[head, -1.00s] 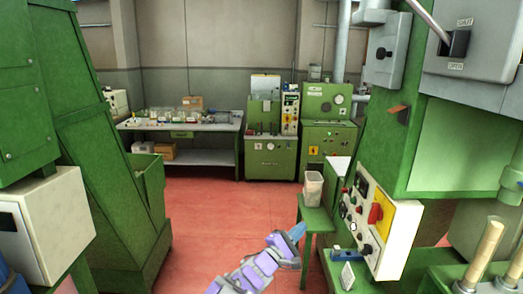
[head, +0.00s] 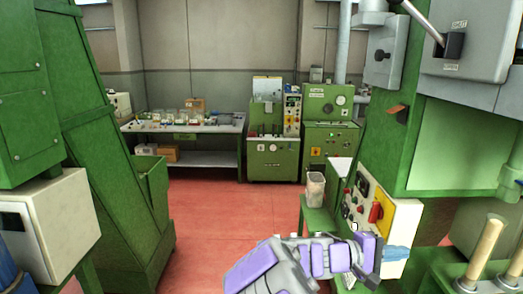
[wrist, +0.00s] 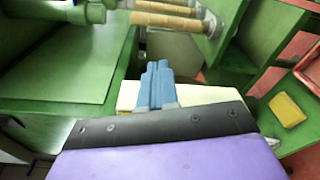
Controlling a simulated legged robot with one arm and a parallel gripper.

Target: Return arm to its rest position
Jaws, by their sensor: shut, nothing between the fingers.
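My arm, purple and grey, reaches in from the bottom of the head view. My gripper (head: 396,254) has blue fingers and points right, in front of the lower part of the white control panel on the green machine. In the wrist view my gripper (wrist: 157,84) has its two blue fingers side by side and closed, with nothing between them. A pale box-like surface shows just behind the fingers there; I cannot tell whether they touch it.
The control panel (head: 381,215) has knobs and a red switch. A grey bucket (head: 315,188) stands on a green stand beside it. Cork rods (head: 485,246) stand at right. A green machine (head: 110,150) is at left. Red floor (head: 215,220) lies open in the middle.

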